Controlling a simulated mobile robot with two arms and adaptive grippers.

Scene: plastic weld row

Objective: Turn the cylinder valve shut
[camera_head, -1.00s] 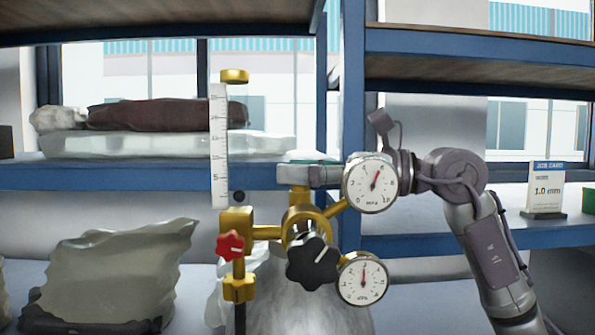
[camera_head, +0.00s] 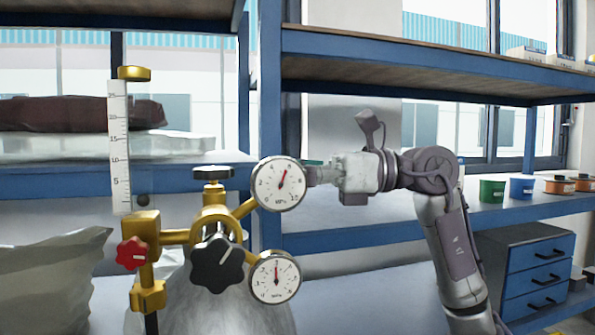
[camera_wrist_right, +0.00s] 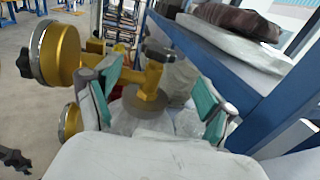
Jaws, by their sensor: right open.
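The cylinder valve's black handwheel (camera_head: 214,173) sits on top of the brass valve body, above the silver cylinder (camera_head: 180,305). In the wrist view the dark handwheel (camera_wrist_right: 160,50) and brass stem lie ahead, between the fingers in the picture. My right gripper (camera_head: 318,172) is to the right of the handwheel and apart from it, partly hidden behind the upper gauge (camera_head: 280,183). Its two teal-padded fingers (camera_wrist_right: 158,100) are spread wide with nothing gripped. A black regulator knob (camera_head: 217,263), a red knob (camera_head: 132,253) and a lower gauge (camera_head: 274,278) are on the front. My left gripper is not in view.
A clear flow tube (camera_head: 118,148) stands at the left of the regulator. Blue shelving (camera_head: 350,240) runs behind, with bags on the left shelf. Cups (camera_head: 521,187) and a blue drawer cabinet (camera_head: 540,265) are at the right.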

